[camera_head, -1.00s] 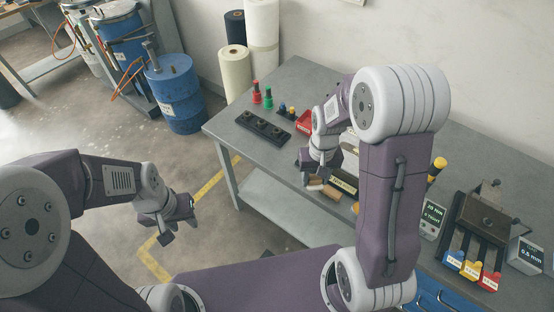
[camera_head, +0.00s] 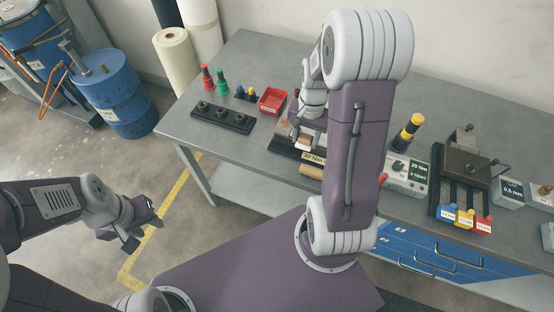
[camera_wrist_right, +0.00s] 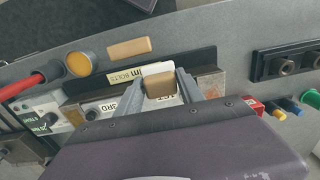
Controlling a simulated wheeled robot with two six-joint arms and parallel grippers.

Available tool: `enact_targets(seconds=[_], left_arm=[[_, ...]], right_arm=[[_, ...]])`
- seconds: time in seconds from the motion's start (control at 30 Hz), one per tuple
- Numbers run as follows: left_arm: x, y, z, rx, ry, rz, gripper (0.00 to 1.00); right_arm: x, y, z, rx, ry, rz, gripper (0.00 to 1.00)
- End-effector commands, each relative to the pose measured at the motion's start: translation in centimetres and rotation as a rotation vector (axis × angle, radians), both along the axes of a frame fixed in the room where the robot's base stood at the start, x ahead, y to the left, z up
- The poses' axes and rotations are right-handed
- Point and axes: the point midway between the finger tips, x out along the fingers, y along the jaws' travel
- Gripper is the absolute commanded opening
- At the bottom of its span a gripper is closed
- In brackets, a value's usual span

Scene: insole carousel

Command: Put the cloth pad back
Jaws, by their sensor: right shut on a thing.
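My right gripper (camera_wrist_right: 159,88) is shut on a small tan block-like piece, which I take to be the cloth pad (camera_wrist_right: 161,86). The piece sits between the two grey fingertips in the right wrist view. It is just beside the dark strip with the yellow bolts label (camera_wrist_right: 124,76) and a white card (camera_wrist_right: 156,69). Whether it touches anything below is unclear. In the head view my right gripper (camera_head: 297,128) is over the bench, partly hidden by my arm. My left gripper (camera_head: 146,226) is open and empty over the floor, left of the bench.
A second tan block (camera_wrist_right: 129,48) lies near the bench's front edge. A torque meter (camera_head: 407,174), a yellow-black tool (camera_head: 406,133) and a clamp fixture (camera_head: 468,165) stand right.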

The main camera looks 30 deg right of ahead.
Motion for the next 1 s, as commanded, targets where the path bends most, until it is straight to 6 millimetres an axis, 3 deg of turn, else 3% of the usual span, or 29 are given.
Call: enact_targets(seconds=[0.03,0.2,0.33,0.53,0.77,1.0], left_arm=[[0.0,0.0,0.1,0.0,0.0,0.0,0.36],[0.0,0.0,0.3,0.0,0.0,0.0,0.36],[0.0,0.0,0.4,0.0,0.0,0.0,0.36],[0.0,0.0,0.4,0.0,0.0,0.0,0.36],[0.0,0.0,0.4,0.0,0.0,0.0,0.36],[0.0,0.0,0.4,0.0,0.0,0.0,0.36]], right_arm=[[0.3,1.6,-0.9,0.003,0.006,0.01,0.07],[1.7,5.8,-3.6,0.001,0.005,0.009,0.07],[2.4,7.7,-4.8,0.0,0.003,0.005,0.07],[2.6,8.2,-5.5,-0.001,0.001,0.001,0.07],[2.5,8.1,-9.0,0.0,0.003,0.002,0.07],[2.6,8.1,-9.1,-0.001,-0.001,0.002,0.07]])
